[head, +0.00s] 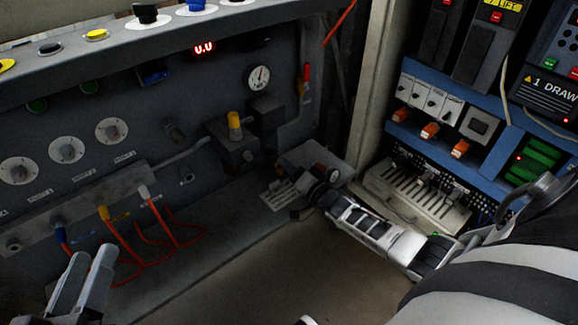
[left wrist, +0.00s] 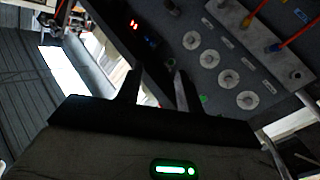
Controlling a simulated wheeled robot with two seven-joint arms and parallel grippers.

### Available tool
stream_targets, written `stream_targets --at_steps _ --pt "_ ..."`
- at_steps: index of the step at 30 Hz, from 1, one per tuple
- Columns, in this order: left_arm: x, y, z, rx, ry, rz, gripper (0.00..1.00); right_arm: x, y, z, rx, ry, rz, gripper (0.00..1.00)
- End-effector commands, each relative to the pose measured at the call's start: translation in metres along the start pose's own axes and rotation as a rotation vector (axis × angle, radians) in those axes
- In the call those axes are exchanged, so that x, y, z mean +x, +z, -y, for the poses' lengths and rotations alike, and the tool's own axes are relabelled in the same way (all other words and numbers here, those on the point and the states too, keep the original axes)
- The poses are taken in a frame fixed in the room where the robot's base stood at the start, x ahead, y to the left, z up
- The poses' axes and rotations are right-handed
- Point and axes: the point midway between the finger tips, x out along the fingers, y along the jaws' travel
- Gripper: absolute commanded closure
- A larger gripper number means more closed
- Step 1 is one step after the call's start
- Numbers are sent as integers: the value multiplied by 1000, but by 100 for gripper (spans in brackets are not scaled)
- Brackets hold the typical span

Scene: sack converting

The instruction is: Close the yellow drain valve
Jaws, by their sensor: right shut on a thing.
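A yellow upright knob (head: 235,125) tops a dark block on the pipe along the back panel. A smaller yellow fitting (head: 103,212) with a lever sits on the hose manifold; I cannot tell which is the drain valve. My right gripper (head: 303,208) is low by the foot of the panel, beside a grey slotted fixture (head: 285,190). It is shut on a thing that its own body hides. My left gripper (head: 82,280) is at the lower left, before the manifold, fingers apart and empty. It also shows open in the left wrist view (left wrist: 160,80).
Red hoses (head: 130,255) hang below the manifold (head: 75,215). A red handle (head: 305,78) is on the panel's right. A blue-framed electrical cabinet (head: 465,125) stands at the right. The floor (head: 270,285) between is clear.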

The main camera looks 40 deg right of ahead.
Motion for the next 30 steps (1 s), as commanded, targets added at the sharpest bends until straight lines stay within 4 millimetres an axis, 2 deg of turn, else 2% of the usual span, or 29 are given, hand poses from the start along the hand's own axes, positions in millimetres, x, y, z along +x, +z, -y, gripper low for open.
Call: stream_targets --at_steps 15,30 --pt "5 -15 0 96 22 -96 64 -1 2 -6 435 1 2 95" --pt "8 -27 -1 168 39 -157 64 -1 3 -7 603 2 1 95"
